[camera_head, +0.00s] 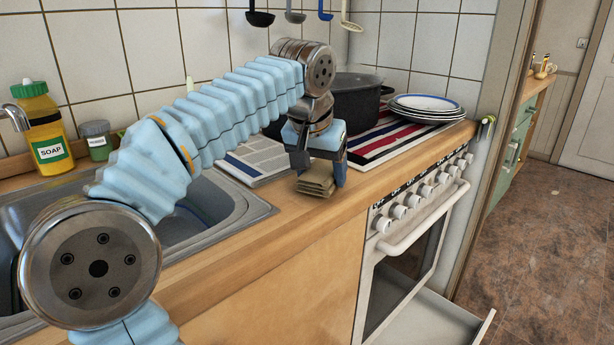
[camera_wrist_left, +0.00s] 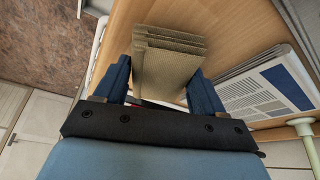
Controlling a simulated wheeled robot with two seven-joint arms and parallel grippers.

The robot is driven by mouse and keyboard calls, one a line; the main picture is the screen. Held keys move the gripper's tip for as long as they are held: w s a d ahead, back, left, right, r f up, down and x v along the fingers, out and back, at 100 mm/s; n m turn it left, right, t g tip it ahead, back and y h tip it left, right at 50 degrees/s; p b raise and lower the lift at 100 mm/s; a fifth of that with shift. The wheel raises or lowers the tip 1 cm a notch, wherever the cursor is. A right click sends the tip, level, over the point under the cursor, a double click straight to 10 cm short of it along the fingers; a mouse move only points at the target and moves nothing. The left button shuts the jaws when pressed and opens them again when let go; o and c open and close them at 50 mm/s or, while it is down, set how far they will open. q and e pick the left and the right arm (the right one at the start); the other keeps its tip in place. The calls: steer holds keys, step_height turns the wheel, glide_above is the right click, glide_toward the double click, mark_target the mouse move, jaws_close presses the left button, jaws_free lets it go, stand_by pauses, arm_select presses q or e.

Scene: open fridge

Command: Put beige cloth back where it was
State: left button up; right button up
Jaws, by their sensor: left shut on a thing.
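The beige cloth (camera_head: 317,178) is folded in several layers and sits at the front edge of the wooden counter (camera_head: 262,232), between the sink and the stove. My left gripper (camera_head: 320,174) points down from above and is shut on the cloth. In the left wrist view the cloth (camera_wrist_left: 166,66) stands between the two blue fingers (camera_wrist_left: 160,85), with the wooden counter behind it. I cannot tell whether the cloth touches the counter. My right gripper is in neither view.
A printed paper or booklet (camera_head: 259,158) lies behind the gripper, also in the left wrist view (camera_wrist_left: 262,92). A black pot (camera_head: 357,103), stacked plates (camera_head: 425,106) and a striped cloth (camera_head: 385,140) are to the right. The sink (camera_head: 225,213) and soap bottle (camera_head: 45,130) are left.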

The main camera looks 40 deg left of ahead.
arm_select(q)
steer(key=shift+w+f, duration=0.3)
steer(key=shift+f, duration=0.15)
steer(key=shift+f, duration=0.15)
steer(key=o, duration=0.9)
steer(key=shift+o, duration=0.2)
